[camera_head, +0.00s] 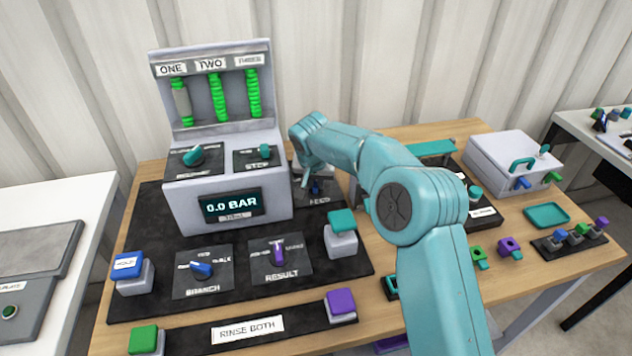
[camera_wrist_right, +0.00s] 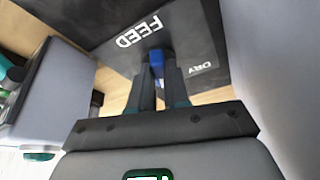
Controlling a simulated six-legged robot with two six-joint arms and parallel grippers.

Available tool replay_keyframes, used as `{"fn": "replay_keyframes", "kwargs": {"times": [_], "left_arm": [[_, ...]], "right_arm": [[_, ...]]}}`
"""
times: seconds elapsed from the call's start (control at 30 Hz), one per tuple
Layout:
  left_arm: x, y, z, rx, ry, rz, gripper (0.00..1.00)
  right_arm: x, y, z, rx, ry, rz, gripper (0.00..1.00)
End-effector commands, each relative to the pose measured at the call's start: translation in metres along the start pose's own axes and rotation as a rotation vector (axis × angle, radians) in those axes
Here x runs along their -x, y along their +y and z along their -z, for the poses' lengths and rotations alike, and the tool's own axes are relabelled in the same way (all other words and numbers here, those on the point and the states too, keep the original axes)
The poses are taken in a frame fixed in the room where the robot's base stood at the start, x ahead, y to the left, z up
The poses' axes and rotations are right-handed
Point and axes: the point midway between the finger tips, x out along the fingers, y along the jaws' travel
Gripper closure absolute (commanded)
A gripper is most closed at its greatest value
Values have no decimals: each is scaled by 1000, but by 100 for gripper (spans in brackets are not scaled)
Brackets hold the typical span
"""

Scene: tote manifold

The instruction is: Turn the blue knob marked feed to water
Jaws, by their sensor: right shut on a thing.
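The blue feed knob (camera_head: 316,188) sits on a dark panel behind and right of the grey console, and my right arm partly hides it. My right gripper (camera_head: 311,177) reaches down onto it from above. In the right wrist view the two dark fingers of my right gripper (camera_wrist_right: 161,80) are shut on the blue knob (camera_wrist_right: 156,57). The word FEED (camera_wrist_right: 139,29) is on the panel beside it. Another label (camera_wrist_right: 203,68) lies near the right finger, only partly legible. Which mark the knob points to cannot be told. My left gripper is not in view.
The grey console (camera_head: 185,215) shows 0.0 BAR, close left of my gripper. A blue branch knob (camera_head: 201,269) and a purple result knob (camera_head: 279,254) sit in front. A teal-topped block (camera_head: 342,232) stands near the arm. A white box (camera_head: 512,160) stands right.

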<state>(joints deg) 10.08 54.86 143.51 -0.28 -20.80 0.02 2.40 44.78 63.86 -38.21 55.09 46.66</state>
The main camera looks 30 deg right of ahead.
Motion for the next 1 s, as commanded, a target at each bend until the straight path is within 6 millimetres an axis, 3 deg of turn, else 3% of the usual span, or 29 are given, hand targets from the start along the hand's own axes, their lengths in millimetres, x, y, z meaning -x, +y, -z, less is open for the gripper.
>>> {"fn": "replay_keyframes", "kwargs": {"times": [0.37,0.4,0.43,0.47,0.77,0.87,1.0], "left_arm": [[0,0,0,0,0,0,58],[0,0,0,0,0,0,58],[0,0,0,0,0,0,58],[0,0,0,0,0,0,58],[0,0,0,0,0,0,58],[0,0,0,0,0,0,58],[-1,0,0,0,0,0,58]], "right_arm": [[2,0,1,-4,3,1,100],[2,0,1,-4,3,1,71],[2,0,1,-4,3,1,61],[2,0,1,-3,3,1,58],[2,0,1,-2,1,0,58],[12,0,1,-2,3,1,58],[42,-1,1,-2,5,3,58]]}}
